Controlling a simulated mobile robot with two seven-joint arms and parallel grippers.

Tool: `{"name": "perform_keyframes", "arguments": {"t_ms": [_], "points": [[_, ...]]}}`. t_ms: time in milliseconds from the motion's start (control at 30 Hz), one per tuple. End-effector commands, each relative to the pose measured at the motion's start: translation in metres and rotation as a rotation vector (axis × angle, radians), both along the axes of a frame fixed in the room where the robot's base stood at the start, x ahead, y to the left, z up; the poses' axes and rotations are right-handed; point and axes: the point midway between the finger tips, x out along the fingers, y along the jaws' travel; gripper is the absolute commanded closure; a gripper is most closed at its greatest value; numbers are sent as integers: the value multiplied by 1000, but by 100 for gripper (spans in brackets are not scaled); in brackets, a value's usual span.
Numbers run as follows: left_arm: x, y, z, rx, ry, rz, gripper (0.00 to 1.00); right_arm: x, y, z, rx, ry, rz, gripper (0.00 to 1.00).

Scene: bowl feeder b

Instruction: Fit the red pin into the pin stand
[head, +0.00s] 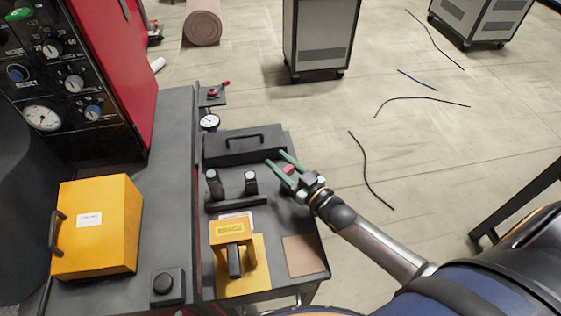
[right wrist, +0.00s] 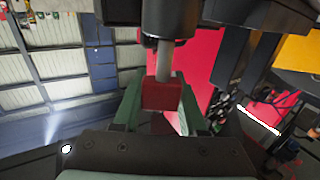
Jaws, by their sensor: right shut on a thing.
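My right gripper (head: 277,159) reaches in from the right over the small dark table. Its green fingers are shut on the red pin (head: 288,170). In the right wrist view, the pin's red block (right wrist: 161,94) sits between the two fingers, and a grey shaft (right wrist: 165,60) runs from it towards a black cylinder (right wrist: 170,18). I cannot tell whether the shaft enters that cylinder or only lines up with it. In the head view, two black upright posts (head: 251,184) on a dark base, possibly the pin stand, are left of the gripper. My left gripper is out of view.
A dark box with a handle (head: 243,147) is behind the posts. A yellow device (head: 232,231) and a brown square (head: 303,255) are in front. A yellow box (head: 97,225) stands on the left bench below a control panel (head: 50,70). The floor to the right holds loose cables.

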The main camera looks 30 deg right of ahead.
Motion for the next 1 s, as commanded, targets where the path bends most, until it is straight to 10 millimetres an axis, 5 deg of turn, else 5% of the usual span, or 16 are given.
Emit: {"name": "perform_keyframes", "arguments": {"t_ms": [1000], "points": [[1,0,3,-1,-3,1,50,0,0,15,0,3,0,100]]}}
